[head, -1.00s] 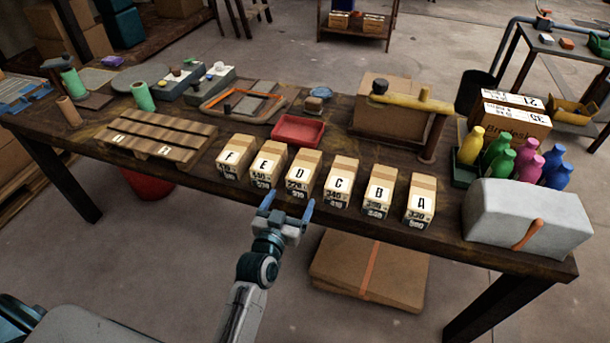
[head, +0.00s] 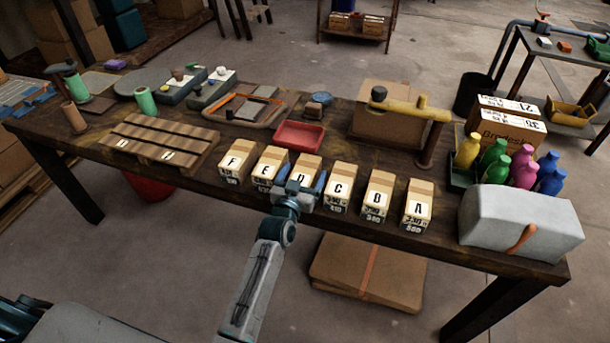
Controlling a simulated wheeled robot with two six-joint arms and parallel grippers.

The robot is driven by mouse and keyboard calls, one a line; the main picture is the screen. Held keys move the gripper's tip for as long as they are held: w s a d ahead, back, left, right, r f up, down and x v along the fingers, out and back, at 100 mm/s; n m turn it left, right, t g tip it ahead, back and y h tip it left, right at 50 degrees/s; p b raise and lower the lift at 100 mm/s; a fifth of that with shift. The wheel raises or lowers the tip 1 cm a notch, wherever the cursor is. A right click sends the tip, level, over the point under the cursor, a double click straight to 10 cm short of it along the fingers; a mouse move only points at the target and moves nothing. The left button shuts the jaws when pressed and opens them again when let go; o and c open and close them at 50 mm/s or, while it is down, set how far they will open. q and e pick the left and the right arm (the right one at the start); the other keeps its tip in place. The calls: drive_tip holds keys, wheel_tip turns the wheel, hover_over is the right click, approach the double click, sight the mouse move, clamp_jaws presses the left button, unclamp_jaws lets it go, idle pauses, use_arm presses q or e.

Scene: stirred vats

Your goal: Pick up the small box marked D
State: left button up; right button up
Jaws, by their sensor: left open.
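The small box marked D (head: 308,164) stands third from the left in a row of small lettered boxes along the front of the wooden table. Its top and the letter show in the head view; its lower front is hidden behind my left gripper (head: 302,177). That gripper is open, with one finger at each side of the front of box D. I cannot tell whether the fingers touch the box. My right gripper is not in view.
Box E (head: 270,164) stands close on the left and box C (head: 341,183) close on the right, with narrow gaps. A red tray (head: 299,134) lies behind box D. A wooden pallet (head: 158,142) lies to the left; a grey case (head: 522,222) stands at the right end.

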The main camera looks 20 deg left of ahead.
use_arm(q)
drive_tip(key=shift+w, duration=0.15)
drive_tip(key=c, duration=1.2)
drive_tip(key=shift+r, duration=0.1)
